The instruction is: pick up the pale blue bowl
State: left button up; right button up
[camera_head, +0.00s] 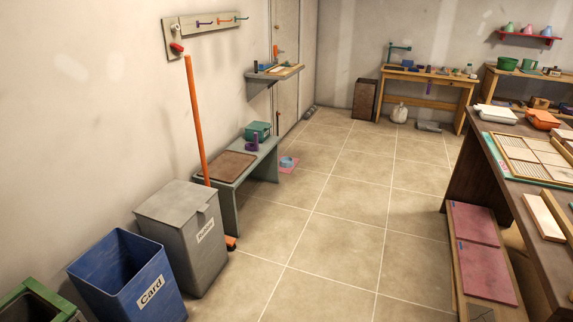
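A small pale blue bowl (287,161) sits low on a pink mat (289,169) on the tiled floor, just past the far end of the grey-green bench. It is far from me and small in the view, so its inside is hard to make out. The bench partly hides the mat's left side. Neither of my grippers shows in the head view.
A grey-green bench (270,168), a grey lidded bin (190,240) and a blue bin (125,280) line the left wall. An orange-handled broom (195,115) leans there. A dark table (480,165) stands right. The tiled floor (340,215) between is clear.

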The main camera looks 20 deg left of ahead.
aim_at(285, 162)
jog(key=i+u, duration=0.1)
jog(key=i, duration=3.2)
jog(key=i+u, duration=0.2)
jog(key=i, duration=0.65)
jog(key=i+l+u, duration=0.2)
jog(key=i, duration=0.7)
